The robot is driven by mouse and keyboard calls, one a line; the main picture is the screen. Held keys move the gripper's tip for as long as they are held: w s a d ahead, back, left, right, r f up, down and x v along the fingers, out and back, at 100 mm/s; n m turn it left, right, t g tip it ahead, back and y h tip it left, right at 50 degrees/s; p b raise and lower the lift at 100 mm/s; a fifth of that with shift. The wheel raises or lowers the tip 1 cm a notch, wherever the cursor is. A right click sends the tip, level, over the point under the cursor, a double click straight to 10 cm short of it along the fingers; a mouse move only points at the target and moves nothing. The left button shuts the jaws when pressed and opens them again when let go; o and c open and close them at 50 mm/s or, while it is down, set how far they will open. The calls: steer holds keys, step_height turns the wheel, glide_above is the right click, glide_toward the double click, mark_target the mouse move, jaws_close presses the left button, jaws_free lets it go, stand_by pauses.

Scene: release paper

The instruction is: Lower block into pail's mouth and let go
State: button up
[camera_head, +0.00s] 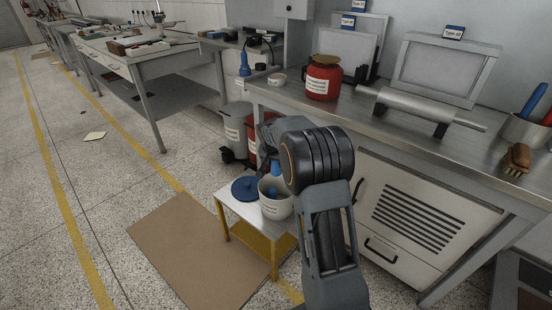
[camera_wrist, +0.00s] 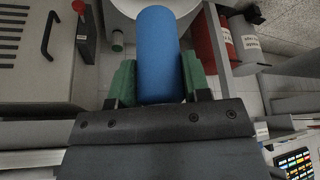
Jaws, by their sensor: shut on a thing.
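The block is a blue cylinder (camera_wrist: 158,50), held between the green finger pads of my gripper (camera_wrist: 158,78) in the wrist view. In the head view, the block (camera_head: 275,169) shows as a small blue piece over the pail's mouth, with my arm partly in front. The pail (camera_head: 276,209) is white with a label and stands on a small white-topped stand. In the wrist view, part of the pail's pale rim (camera_wrist: 118,6) shows behind the far end of the block. How deep the block's lower end sits is unclear.
A round blue lid (camera_head: 244,189) lies left of the pail on the stand (camera_head: 233,205), which has yellow legs. A grey bin (camera_head: 237,128) and a red bin stand behind. The workbench (camera_head: 400,119) is close on the right. Brown cardboard (camera_head: 190,250) lies on the floor.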

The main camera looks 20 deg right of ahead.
step_height(320, 180, down, 12)
steer(key=b, duration=0.8)
steer(key=shift+r, duration=0.2)
steer(key=o, duration=1.1)
steer(key=shift+c, duration=0.2)
steer(key=p+v, duration=0.3)
steer(key=v, duration=1.1)
steer(key=shift+p, duration=0.3)
steer(key=shift+f, duration=0.1)
steer(key=s+a+r+n+y+p, duration=0.1)
steer(key=s+a+r+n+p, duration=0.3)
steer(key=s+r+p, duration=0.9)
steer(key=s+a+r+n+y+p, duration=0.2)
steer(key=s+a+r+p, duration=0.3)
steer(key=s+r+p, duration=0.7)
step_height(320, 180, up, 3)
steer(key=shift+s+n+p, duration=0.35)
steer(key=shift+s+n, duration=0.1)
steer(key=shift+n, duration=0.45)
